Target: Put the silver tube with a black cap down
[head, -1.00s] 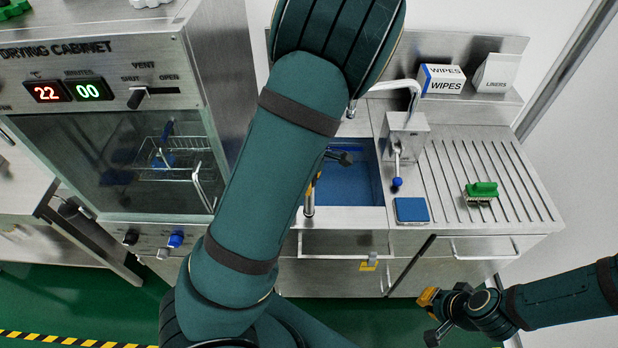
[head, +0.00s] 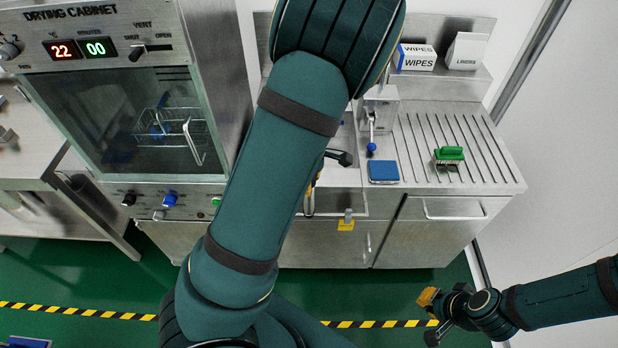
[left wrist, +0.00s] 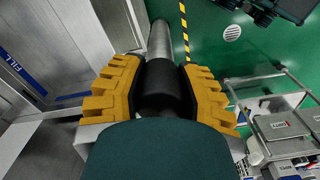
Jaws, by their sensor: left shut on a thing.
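The silver tube (left wrist: 160,42) with its black cap (left wrist: 160,85) is in my left gripper (left wrist: 160,95) in the left wrist view. The yellow ridged fingers are shut on either side of the cap, and the tube points away from the gripper over the green floor. In the head view, my left arm hides most of that gripper; a slim piece of the silver tube (head: 309,204) shows beside the arm, hanging down in front of the counter. My right gripper (head: 427,298) is low at the right, over the floor, with nothing visible in it; its finger opening is unclear.
A drying cabinet (head: 118,65) stands left, with a wire basket (head: 170,130) behind its glass. The steel counter (head: 480,180) at right has a blue pad (head: 384,172), a green brush (head: 448,155), a wipes box (head: 418,57) and a liners box (head: 467,50). Green floor lies in front.

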